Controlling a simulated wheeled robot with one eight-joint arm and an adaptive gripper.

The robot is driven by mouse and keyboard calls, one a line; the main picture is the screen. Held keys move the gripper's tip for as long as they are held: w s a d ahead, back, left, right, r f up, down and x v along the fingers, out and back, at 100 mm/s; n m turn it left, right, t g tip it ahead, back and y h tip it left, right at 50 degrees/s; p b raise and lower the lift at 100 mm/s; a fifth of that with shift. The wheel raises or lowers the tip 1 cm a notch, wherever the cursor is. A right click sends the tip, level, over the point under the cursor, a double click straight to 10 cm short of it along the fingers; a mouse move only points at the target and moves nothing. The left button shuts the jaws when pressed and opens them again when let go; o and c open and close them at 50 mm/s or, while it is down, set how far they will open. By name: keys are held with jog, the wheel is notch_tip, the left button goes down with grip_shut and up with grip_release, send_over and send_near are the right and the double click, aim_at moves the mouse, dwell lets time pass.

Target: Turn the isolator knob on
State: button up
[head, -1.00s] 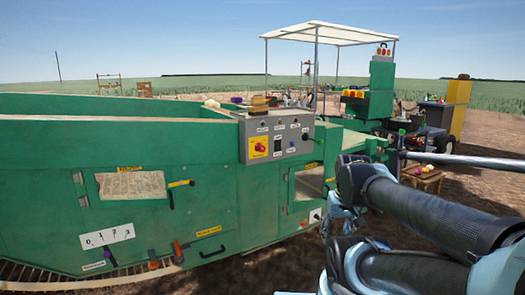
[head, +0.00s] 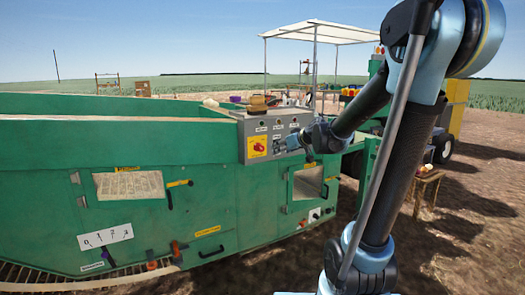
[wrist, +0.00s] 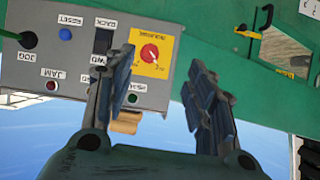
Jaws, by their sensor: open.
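The isolator knob (head: 258,146) is a red rotary knob on a yellow plate at the left end of the grey control panel (head: 287,122). In the wrist view, which is upside down, the knob (wrist: 150,53) shows whole, beyond my fingertips and between them. My gripper (head: 283,146) is in front of the panel, to the right of the knob in the head view. In the wrist view my gripper (wrist: 161,68) is open and empty, with its two fingers apart. I see no contact with the knob. My left finger hides part of the panel.
Beside the knob, the panel has a black rocker switch (wrist: 103,41), a blue button (wrist: 65,34) and a black jog knob (wrist: 28,40). The green machine wall (head: 150,215) carries yellow handles. Tan and brown items (head: 262,103) lie on top of the panel. Bare ground lies right.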

jog(key=t, duration=0.1)
send_near(262, 147)
jog(key=shift+x, duration=5.35)
